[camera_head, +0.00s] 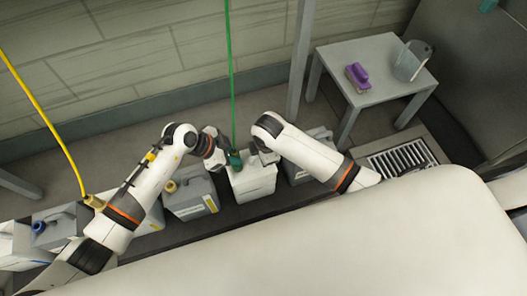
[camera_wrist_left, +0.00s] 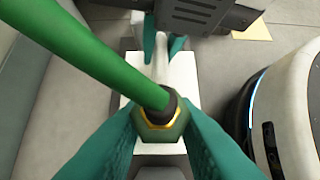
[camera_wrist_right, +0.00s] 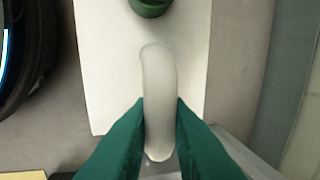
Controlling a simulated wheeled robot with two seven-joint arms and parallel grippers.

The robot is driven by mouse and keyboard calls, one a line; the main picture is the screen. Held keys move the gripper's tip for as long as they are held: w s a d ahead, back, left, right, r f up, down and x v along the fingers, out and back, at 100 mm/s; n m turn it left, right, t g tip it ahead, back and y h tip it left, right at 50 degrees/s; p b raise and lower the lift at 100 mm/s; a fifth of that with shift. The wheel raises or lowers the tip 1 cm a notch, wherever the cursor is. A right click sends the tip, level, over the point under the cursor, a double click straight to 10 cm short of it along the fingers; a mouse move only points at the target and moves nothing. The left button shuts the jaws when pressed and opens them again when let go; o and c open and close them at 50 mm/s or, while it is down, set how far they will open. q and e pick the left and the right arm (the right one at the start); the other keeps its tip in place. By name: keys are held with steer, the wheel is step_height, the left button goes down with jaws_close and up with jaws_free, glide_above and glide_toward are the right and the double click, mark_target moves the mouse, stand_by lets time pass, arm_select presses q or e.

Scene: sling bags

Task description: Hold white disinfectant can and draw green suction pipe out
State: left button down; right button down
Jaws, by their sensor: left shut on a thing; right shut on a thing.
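The white disinfectant can (camera_head: 253,183) stands upright on the floor in a row of canisters. The green suction pipe (camera_head: 231,75) comes down from above to the can's top; it also fills the upper left of the left wrist view (camera_wrist_left: 90,50). My left gripper (camera_wrist_left: 160,128) is shut on the pipe's green end fitting with a brass ring, over the can. I cannot tell whether the pipe's lower end is inside the can. My right gripper (camera_wrist_right: 160,128) is shut on the can's white handle (camera_wrist_right: 158,85). The fitting's green edge (camera_wrist_right: 149,6) shows at the top of the right wrist view.
A grey canister with a yellow cap (camera_head: 190,197) stands left of the can, and another grey canister (camera_head: 298,170) stands right. A yellow pipe (camera_head: 47,125) hangs at the left.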

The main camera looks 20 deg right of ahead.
arm_select(q)
step_height(320, 180, up, 21)
stand_by(4.4)
steer(key=shift+r, duration=0.1)
step_height(320, 180, up, 4)
steer(key=shift+f, duration=0.1)
stand_by(0.7)
arm_select(e)
steer(key=c, duration=1.3)
jaws_free()
step_height(320, 180, up, 12)
steer(key=s, duration=0.2)
steer(key=shift+s, duration=0.2)
